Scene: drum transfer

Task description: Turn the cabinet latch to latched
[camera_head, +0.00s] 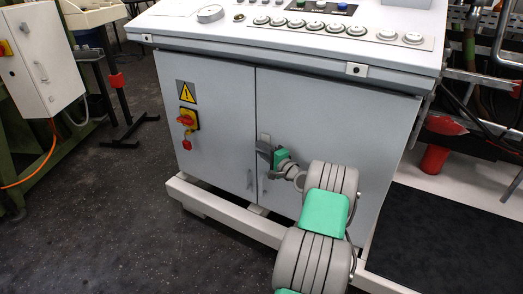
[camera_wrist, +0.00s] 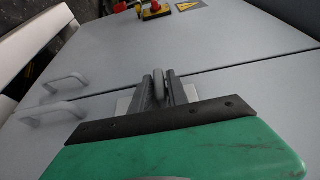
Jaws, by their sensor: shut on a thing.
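The grey two-door cabinet (camera_head: 215,105) stands in the middle of the head view, both doors closed. The cabinet latch (camera_wrist: 158,84) is a small grey piece near the seam between the doors, between my gripper's fingers in the wrist view. My gripper (camera_head: 267,151) is at the seam, shut on the latch; its fingers also show in the wrist view (camera_wrist: 158,90). The fingers and gripper body cover much of the latch, so its exact turn angle is hard to tell. A light plate shows behind the fingers.
Door handles (camera_wrist: 58,114) lie left of my fingers in the wrist view. A red-and-yellow switch (camera_head: 187,119) and a yellow warning sign (camera_head: 186,91) are on the left door. A white base rail (camera_head: 222,212) runs below the cabinet. Dark floor (camera_head: 120,215) is clear at left.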

